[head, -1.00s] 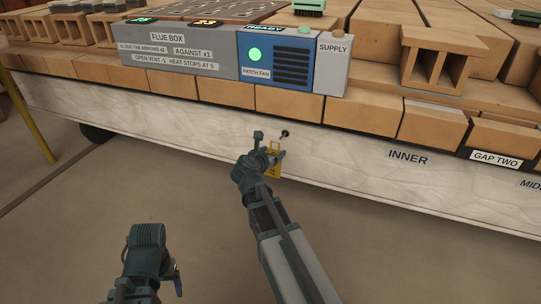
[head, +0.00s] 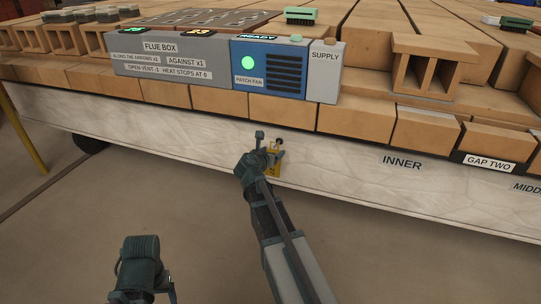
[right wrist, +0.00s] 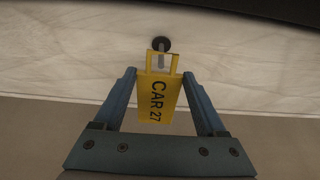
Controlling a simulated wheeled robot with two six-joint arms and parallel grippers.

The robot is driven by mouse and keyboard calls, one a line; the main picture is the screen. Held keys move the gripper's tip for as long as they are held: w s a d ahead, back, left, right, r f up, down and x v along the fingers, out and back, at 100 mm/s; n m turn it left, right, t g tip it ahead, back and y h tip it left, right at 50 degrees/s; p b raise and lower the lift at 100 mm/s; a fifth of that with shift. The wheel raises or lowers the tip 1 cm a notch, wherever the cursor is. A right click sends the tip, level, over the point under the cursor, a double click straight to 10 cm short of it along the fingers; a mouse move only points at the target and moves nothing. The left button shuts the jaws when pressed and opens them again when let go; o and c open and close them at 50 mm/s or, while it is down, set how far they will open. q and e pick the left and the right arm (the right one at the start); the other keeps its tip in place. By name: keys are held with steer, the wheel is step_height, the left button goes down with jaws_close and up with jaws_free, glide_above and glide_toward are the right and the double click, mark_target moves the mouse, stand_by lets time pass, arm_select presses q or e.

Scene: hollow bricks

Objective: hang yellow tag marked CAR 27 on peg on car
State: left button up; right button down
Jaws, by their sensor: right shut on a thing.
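The yellow tag (head: 274,171) marked CAR 27 is held upright in my right gripper (head: 270,146), in front of the car's pale side (head: 335,160). In the right wrist view the tag (right wrist: 160,98) sits between the two fingers, with its open loop at the top. The peg (right wrist: 161,46), a short stem with a dark round end, lines up with the loop there; I cannot tell whether it passes through. In the head view the peg (head: 280,142) shows just beyond the right fingertips. My left gripper (head: 142,290) is low at the bottom, away from the car; its jaws are unclear.
Bricks (head: 220,102) line the car's edge above the peg. The flue box (head: 170,55) and blue patch fan panel (head: 268,67) stand on top. A hollow brick (head: 430,72) is to the right. The floor in front is clear.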

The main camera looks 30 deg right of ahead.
steer(key=shift+w+d+f+b, duration=0.3)
steer(key=shift+w+d+f, duration=0.05)
steer(key=shift+d+f, duration=0.1)
stand_by(0.6)
jaws_free()
steer(key=p+v, duration=0.5)
steer(key=v, duration=0.8)
steer(key=shift+s+a, duration=0.25)
steer(key=shift+a, duration=0.1)
steer(key=b+x, duration=0.5)
steer(key=x, duration=0.9)
steer(key=shift+r, duration=0.15)
steer(key=shift+s+a+r, duration=0.1)
